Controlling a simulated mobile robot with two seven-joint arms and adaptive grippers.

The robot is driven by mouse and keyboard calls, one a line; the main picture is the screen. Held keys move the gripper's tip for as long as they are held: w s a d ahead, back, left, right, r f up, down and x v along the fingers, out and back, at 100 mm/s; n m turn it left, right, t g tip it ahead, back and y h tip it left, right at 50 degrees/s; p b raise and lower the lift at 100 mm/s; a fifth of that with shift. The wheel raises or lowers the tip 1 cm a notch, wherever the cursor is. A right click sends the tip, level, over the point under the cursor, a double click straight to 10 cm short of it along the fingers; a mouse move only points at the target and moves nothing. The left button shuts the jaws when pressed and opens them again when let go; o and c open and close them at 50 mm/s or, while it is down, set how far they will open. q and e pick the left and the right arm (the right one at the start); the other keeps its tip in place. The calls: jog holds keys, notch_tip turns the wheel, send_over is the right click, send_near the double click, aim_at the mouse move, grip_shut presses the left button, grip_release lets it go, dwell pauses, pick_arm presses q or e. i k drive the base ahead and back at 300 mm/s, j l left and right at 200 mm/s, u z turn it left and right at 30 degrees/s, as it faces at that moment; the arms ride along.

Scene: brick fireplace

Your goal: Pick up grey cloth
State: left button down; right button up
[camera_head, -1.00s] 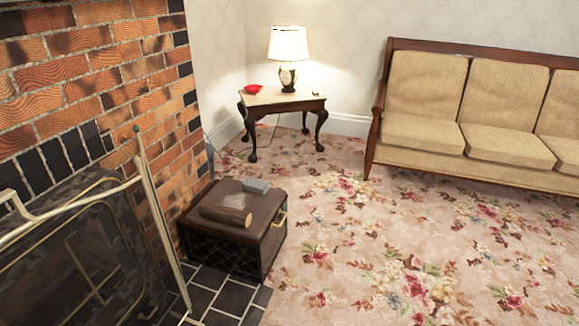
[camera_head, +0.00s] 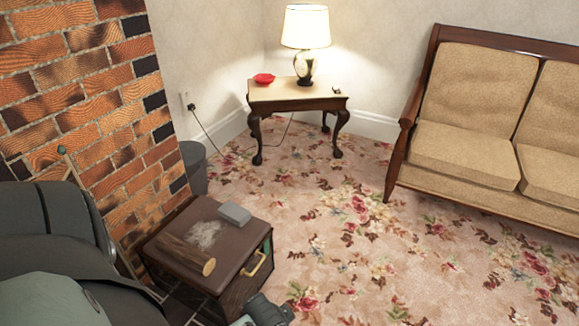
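A small grey folded block, which looks like the grey cloth (camera_head: 234,213), lies on top of a dark brown box (camera_head: 190,272). My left arm fills the lower left corner. A dark part at the bottom edge, in front of the box, seems to be my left gripper (camera_head: 266,312). It is cut off by the frame, apart from the cloth, and its fingers cannot be made out. My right gripper is not in view.
A brick fireplace wall (camera_head: 95,100) stands left, with a grey bin (camera_head: 194,168) behind the box. A sofa (camera_head: 470,110) stands right. The flowered carpet (camera_head: 350,240) between is clear.

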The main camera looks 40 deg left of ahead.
aim_at(238, 215)
jog(key=i+l+u, duration=0.2)
jog(key=i, duration=0.25)
jog(key=i+l+u, duration=0.1)
jog(key=i+u, duration=0.15)
jog(key=i, duration=0.15)
jog(key=i+l+u, duration=0.2)
jog(key=i, duration=0.2)
jog(key=i+l+u, duration=0.15)
jog(key=u, duration=0.35)
jog(key=i+l+u, duration=0.2)
jog(key=u, duration=0.25)
jog(key=i+l+u, duration=0.15)
jog(key=l+u, duration=0.15)
jog(key=u, duration=0.2)
jog(key=i+l+u, duration=0.15)
jog(key=u, duration=0.3)
jog(key=i+l+u, duration=0.1)
jog(key=l+u, duration=0.15)
jog(key=u, duration=0.2)
jog(key=l+u, duration=0.25)
jog(key=u, duration=0.2)
jog(key=i, duration=0.05)
